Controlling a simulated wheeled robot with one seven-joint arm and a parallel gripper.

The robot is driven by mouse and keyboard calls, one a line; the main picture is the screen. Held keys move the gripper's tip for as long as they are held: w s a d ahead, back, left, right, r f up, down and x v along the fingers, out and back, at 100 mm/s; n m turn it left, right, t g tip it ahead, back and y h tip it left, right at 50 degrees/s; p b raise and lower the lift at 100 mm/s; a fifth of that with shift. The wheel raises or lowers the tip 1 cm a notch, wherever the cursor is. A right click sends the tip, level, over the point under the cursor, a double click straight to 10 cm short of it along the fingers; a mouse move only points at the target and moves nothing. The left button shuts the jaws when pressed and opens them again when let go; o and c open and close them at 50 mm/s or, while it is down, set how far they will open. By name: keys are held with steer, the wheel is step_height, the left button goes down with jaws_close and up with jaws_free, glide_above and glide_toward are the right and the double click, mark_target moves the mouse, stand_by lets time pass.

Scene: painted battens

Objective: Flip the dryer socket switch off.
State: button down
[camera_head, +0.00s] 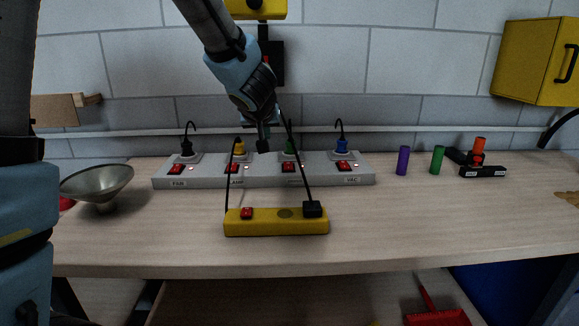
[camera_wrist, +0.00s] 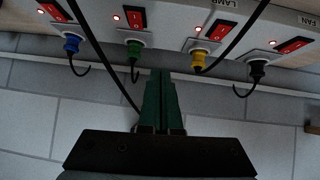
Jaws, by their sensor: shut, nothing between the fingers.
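A long grey socket strip (camera_head: 263,178) lies at the back of the bench with several red switches, plugs and labels. FAN, LAMP and VAC labels are readable. The third label is covered or blurred, so I cannot read DRYER. That third socket has a green plug (camera_wrist: 134,50) and a red switch (camera_head: 288,167), also in the wrist view (camera_wrist: 134,18); a red indicator light glows beside it. My gripper (camera_head: 263,146) is shut and empty, above and behind the strip between the yellow and green plugs. Its fingers (camera_wrist: 160,78) point toward the strip, apart from the switches.
A yellow strip (camera_head: 270,228) with a red switch and black plug lies in front; its dark cords cross the grey strip. A metal funnel (camera_head: 97,184) stands left. Purple (camera_head: 403,160) and green (camera_head: 437,159) cylinders stand right. The front bench is mostly clear.

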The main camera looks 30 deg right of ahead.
steer(key=s+d, duration=0.3)
steer(key=d, duration=0.2)
steer(key=shift+d+y+b, duration=0.3)
steer(key=shift+d, duration=0.1)
steer(key=shift+f, duration=0.1)
steer(key=b, duration=0.1)
glide_above(289, 167)
steer(key=f, duration=0.6)
steer(key=shift+s+f, duration=0.1)
steer(key=shift+s, duration=0.15)
step_height(289, 167, down, 2)
steer(key=shift+w+f+b, duration=0.15)
steer(key=shift+f+b, duration=0.1)
steer(key=shift+b, duration=0.4)
steer(key=shift+w+d+f, duration=0.1)
steer(key=shift+w+f, duration=0.05)
steer(key=shift+f, duration=0.6)
steer(key=shift+r+p, duration=0.25)
steer(key=shift+p, duration=0.4)
